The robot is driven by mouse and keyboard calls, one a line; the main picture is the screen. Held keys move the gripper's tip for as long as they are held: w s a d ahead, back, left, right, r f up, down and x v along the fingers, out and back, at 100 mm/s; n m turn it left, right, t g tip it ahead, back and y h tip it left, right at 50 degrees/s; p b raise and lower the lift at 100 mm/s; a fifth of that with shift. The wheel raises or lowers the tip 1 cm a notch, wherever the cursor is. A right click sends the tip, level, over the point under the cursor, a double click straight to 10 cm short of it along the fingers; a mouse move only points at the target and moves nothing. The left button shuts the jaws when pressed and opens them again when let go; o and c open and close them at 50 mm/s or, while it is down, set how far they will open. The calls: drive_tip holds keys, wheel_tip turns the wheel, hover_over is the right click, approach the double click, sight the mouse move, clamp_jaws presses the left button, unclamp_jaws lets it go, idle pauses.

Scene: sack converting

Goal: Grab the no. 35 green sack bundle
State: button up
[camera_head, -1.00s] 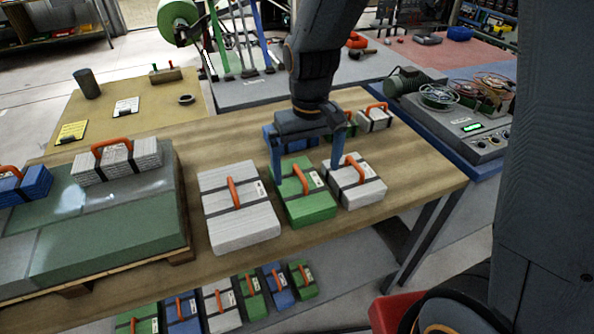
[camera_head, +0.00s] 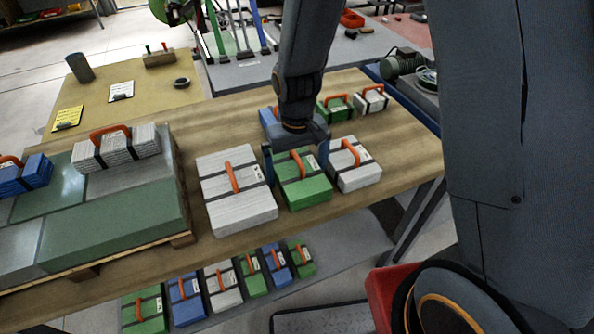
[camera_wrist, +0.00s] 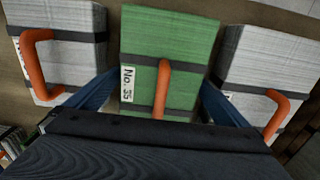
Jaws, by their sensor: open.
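The no. 35 green sack bundle (camera_head: 304,188) lies on the wooden table between two white bundles. It has dark straps, an orange handle and a white label. In the wrist view the green bundle (camera_wrist: 168,42) is centred, with "No. 35" readable on its label. My gripper (camera_head: 296,158) is open, its blue fingers at the left and right sides of the bundle near its far end. In the wrist view the fingers of my gripper (camera_wrist: 155,100) straddle the bundle, and the orange handle stands between them. I cannot tell whether the fingers touch it.
A larger white bundle (camera_head: 236,203) lies close on the left, a smaller white one (camera_head: 353,174) close on the right. Behind are a blue bundle (camera_head: 270,122), a green one (camera_head: 334,108) and a white one (camera_head: 370,99). A loaded pallet (camera_head: 110,225) stands left. Several bundles lie on the lower shelf.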

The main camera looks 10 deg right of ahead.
drive_tip(key=shift+c, duration=0.4)
drive_tip(key=c, duration=1)
